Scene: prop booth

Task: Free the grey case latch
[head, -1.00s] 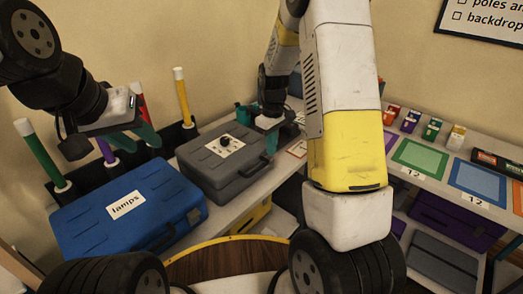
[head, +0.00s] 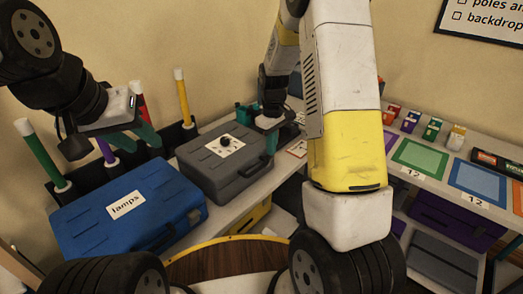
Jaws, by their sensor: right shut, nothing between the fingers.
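The closed grey case (head: 205,163) lies flat on the bench, with a white label and a small black knob-like shape on its lid. Its front face, with a dark handle, looks toward the lower right. My left gripper (head: 134,145) hangs open and empty above the blue case, left of the grey one.
The blue case (head: 80,222), labelled "lamps", lies left of the grey case. Coloured tubes (head: 182,98) stand in dark holders behind both. A green mat (head: 421,158) and a blue mat (head: 477,181) lie on the right bench. A purple case (head: 455,222) is on the shelf below.

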